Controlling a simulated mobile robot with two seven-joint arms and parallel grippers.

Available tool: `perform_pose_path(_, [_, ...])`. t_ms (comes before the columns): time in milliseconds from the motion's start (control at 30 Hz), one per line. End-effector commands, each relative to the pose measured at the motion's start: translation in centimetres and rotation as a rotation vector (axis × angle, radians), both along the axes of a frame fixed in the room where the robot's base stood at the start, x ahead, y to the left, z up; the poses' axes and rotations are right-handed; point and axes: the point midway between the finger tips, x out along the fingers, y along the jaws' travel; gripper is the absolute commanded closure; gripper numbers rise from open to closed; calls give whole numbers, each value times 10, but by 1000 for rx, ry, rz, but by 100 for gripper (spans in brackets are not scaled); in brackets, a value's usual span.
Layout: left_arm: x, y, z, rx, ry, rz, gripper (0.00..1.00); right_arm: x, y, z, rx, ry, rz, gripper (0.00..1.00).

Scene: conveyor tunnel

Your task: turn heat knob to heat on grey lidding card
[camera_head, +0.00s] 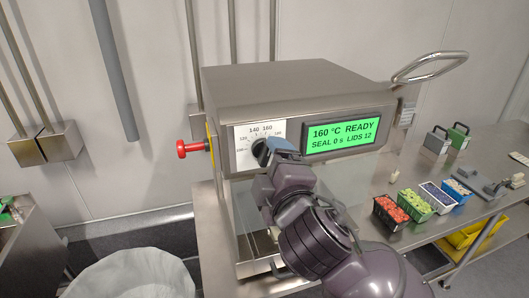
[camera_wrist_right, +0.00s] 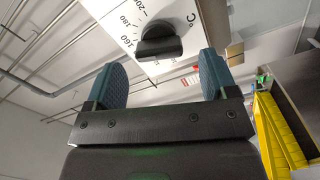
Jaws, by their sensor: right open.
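The heat knob (camera_head: 259,152) is dark and sits on the white dial plate (camera_head: 244,158) on the front of the steel sealing machine. In the right wrist view the knob (camera_wrist_right: 160,47) shows as a black bar grip, with 160, 180 and 200 printed around it. My right gripper (camera_head: 280,149) is at the dial; the wrist view shows its two blue fingers (camera_wrist_right: 162,76) open, with the knob between and beyond them. Contact cannot be told. The green display (camera_head: 342,134) reads 160 °C READY, SEAL 0 s, LIDS 12. A small grey label card (camera_head: 406,115) hangs on the machine's right; its text is unreadable.
A red plunger knob (camera_head: 182,149) sticks out left of the machine, and a lever handle (camera_head: 430,68) rises at its right. A lined bin (camera_head: 130,278) is at lower left.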

Motion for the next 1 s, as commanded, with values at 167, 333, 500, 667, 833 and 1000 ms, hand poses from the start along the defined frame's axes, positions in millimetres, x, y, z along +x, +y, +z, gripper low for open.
perform_pose_path(167, [0, 0, 2, 0, -1, 0, 31, 23, 7, 1, -1, -1, -1, 21])
perform_pose_path(333, [0, 0, 3, 0, -1, 0, 31, 34, 11, 0, 0, 0, -1, 21])
perform_pose_path(500, [0, 0, 2, 0, -1, 0, 31, 37, 12, 0, 1, 0, 0, 21])
perform_pose_path(667, [0, 0, 2, -1, 0, 1, 31, 37, 12, 0, 1, 0, 0, 21])
perform_pose_path(833, [0, 0, 2, -1, 0, 1, 31, 37, 12, 0, 1, 0, 0, 46])
perform_pose_path(1000, [0, 0, 2, -1, 0, 1, 31, 36, 12, 0, 1, 0, 0, 71])
